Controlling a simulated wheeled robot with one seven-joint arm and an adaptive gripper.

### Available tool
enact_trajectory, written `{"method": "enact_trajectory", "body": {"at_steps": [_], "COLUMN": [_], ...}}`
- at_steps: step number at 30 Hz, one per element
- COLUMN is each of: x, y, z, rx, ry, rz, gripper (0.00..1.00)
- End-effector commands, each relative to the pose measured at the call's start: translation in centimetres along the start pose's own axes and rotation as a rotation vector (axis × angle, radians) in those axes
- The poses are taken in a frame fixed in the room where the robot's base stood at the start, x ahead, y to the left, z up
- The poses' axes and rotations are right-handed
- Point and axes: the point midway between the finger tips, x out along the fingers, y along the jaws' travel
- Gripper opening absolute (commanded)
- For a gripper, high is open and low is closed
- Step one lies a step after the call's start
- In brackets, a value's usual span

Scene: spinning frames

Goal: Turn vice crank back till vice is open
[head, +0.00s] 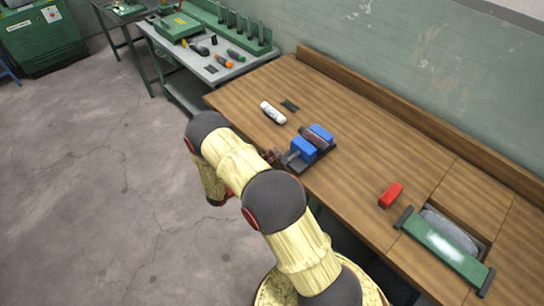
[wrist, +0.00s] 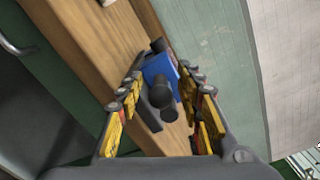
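The blue vice (head: 303,150) stands near the front edge of the wooden workbench. A dark reddish-brown piece (head: 314,138) lies between its two blue jaws. The vice also shows in the wrist view (wrist: 157,66), with its dark crank (wrist: 161,96) pointing toward the camera. My gripper (wrist: 163,82) is open, with its yellow and grey fingers apart on either side of the crank end. I see no clear contact with the crank.
A white bottle (head: 273,112) lies behind the vice to the left. A grey table (head: 208,70) with tools adjoins at left. The floor at left is clear.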

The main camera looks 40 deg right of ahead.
Motion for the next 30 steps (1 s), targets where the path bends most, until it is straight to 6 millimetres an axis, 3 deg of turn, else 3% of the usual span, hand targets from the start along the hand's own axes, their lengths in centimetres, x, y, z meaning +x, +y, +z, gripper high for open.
{"method": "enact_trajectory", "body": {"at_steps": [12,18,30], "x": [-7.7,-10.5,-11.5], "y": [0.1,0.1,0.1], "z": [0.2,0.1,0.0], "rx": [0.0,0.0,0.0], "ry": [-0.006,-0.003,0.0], "rz": [0.002,0.002,0.0], "gripper": [0.37,0.37,0.37]}}
